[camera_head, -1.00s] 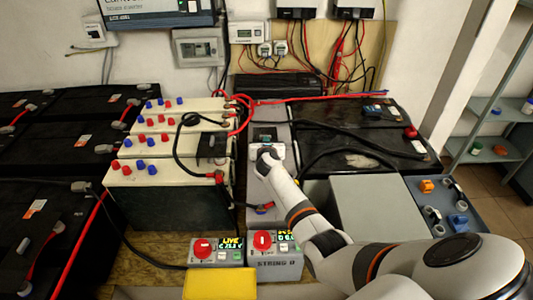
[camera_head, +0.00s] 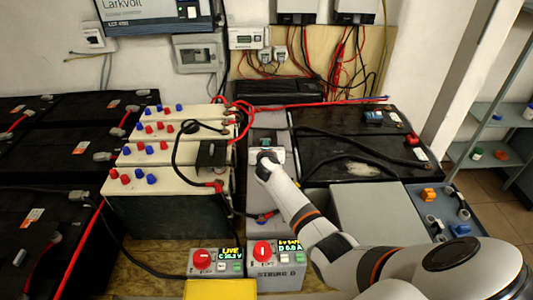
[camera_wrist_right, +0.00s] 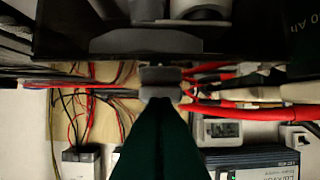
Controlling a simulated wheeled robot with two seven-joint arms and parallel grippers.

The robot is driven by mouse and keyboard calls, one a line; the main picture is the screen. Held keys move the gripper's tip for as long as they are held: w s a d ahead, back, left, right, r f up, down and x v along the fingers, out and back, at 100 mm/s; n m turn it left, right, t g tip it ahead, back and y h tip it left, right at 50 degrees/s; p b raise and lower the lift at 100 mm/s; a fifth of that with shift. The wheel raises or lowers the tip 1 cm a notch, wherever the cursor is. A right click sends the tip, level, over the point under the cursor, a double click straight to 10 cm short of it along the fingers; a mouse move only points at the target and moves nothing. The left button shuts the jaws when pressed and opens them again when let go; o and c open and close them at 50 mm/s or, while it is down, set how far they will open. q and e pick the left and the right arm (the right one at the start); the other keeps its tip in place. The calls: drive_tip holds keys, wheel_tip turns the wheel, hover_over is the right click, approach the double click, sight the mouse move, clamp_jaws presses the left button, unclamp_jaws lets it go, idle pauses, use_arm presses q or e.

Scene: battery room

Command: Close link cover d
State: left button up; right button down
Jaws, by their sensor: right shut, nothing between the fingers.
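A small dark plate (camera_head: 211,154), which looks like a link cover, stands on the right end of the cream battery cells (camera_head: 150,187). I cannot read a letter on it or be sure it is cover d. My right gripper (camera_head: 267,143) is over the grey strip right of these cells, apart from the plate. Its fingers are mostly hidden by the wrist in the head view. In the right wrist view, grey finger parts (camera_wrist_right: 160,83) show close together in the middle, shut with nothing between them. My left gripper is in neither view.
Two control boxes with red knobs (camera_head: 202,255) (camera_head: 262,250) stand in front; the right one is marked STRING D. Black batteries (camera_head: 355,150) lie to the right. A black cable (camera_head: 178,150) loops over the cream cells. A grey box (camera_head: 375,212) stands near my right arm.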

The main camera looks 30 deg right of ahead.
drive_tip(key=s+a+m+g, duration=0.1)
drive_tip(key=s+a+m, duration=0.1)
drive_tip(key=s, duration=0.4)
drive_tip(key=s+a+m+y+p, duration=0.1)
drive_tip(key=s+a+m, duration=0.2)
drive_tip(key=s+a, duration=0.1)
drive_tip(key=s+a+f+m+g+p, duration=0.1)
drive_tip(key=s+a+m, duration=0.2)
drive_tip(key=s, duration=0.4)
drive_tip(key=shift+s+a+g, duration=0.1)
drive_tip(key=shift+s+g, duration=0.2)
drive_tip(key=s+a+m+g+y, duration=0.2)
drive_tip(key=s+a+m, duration=0.3)
drive_tip(key=s+m, duration=0.3)
drive_tip(key=s+a+r+m+g+y, duration=0.1)
drive_tip(key=s+a+m+g+y, duration=0.25)
drive_tip(key=s, duration=0.65)
drive_tip(key=s+a+m+g+y, duration=0.1)
drive_tip(key=s+a+m+y, duration=0.1)
drive_tip(key=s+a+m, duration=0.5)
wheel_tip(320, 180, down, 24)
drive_tip(key=s+d+g, duration=0.1)
drive_tip(key=s+d, duration=0.1)
drive_tip(key=s, duration=0.1)
drive_tip(key=s+d+f+g, duration=0.1)
drive_tip(key=s+d+f, duration=0.2)
drive_tip(key=s+f, duration=1.3)
drive_tip(key=shift+s+f+m+h+p, duration=0.25)
drive_tip(key=shift+f+m+h+p, duration=0.1)
drive_tip(key=shift+f+p, duration=0.1)
